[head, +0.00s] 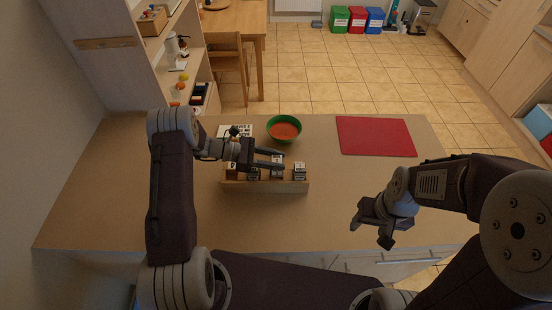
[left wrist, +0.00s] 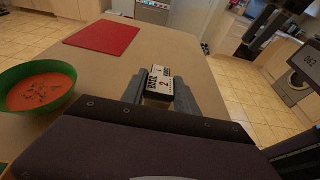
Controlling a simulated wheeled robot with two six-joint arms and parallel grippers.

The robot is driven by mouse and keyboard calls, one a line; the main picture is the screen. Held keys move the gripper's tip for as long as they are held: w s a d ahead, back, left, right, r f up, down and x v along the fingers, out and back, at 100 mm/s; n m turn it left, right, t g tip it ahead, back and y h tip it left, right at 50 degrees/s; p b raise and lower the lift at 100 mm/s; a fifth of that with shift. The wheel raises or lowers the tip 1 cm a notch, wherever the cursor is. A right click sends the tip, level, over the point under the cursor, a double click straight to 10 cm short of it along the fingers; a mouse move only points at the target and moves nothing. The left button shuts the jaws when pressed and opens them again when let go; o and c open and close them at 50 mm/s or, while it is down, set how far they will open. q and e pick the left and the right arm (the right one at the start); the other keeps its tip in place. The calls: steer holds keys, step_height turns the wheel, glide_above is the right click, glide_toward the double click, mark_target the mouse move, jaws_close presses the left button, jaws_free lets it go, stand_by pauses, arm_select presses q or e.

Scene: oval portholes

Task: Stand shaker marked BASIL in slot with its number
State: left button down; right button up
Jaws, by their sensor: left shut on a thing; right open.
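The shaker marked BASIL (left wrist: 158,83) is held between the two fingers of my left gripper (left wrist: 160,88) in the left wrist view. Its pale label shows BASIL and a red 2; other small marks are hard to read. In the head view my left gripper (head: 284,160) reaches right over the wooden rack (head: 265,186), shut on the shaker, whose pale top (head: 277,158) shows between the fingers. Several dark and white shakers, one at the right end (head: 299,170), show at the rack. Its slot numbers cannot be read. My right gripper (head: 371,225) is open and empty over the counter's right front.
A green bowl of red soup (head: 284,129) stands just behind the rack. A white printed card (head: 235,130) lies behind my left gripper. A red mat (head: 376,136) lies at the back right. The counter (head: 335,190) between rack and right gripper is clear.

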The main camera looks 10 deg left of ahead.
arm_select(q)
steer(key=shift+s+r, duration=0.2)
steer(key=shift+s, duration=0.05)
steer(key=shift+w+f, duration=0.15)
steer(key=shift+f, duration=0.05)
stand_by(0.4)
steer(key=shift+f+b, duration=0.25)
steer(key=shift+b, duration=0.1)
steer(key=shift+f+b, duration=0.5)
stand_by(0.8)
steer(key=shift+r, duration=0.1)
steer(key=shift+r+p, duration=0.45)
steer(key=shift+r, duration=0.05)
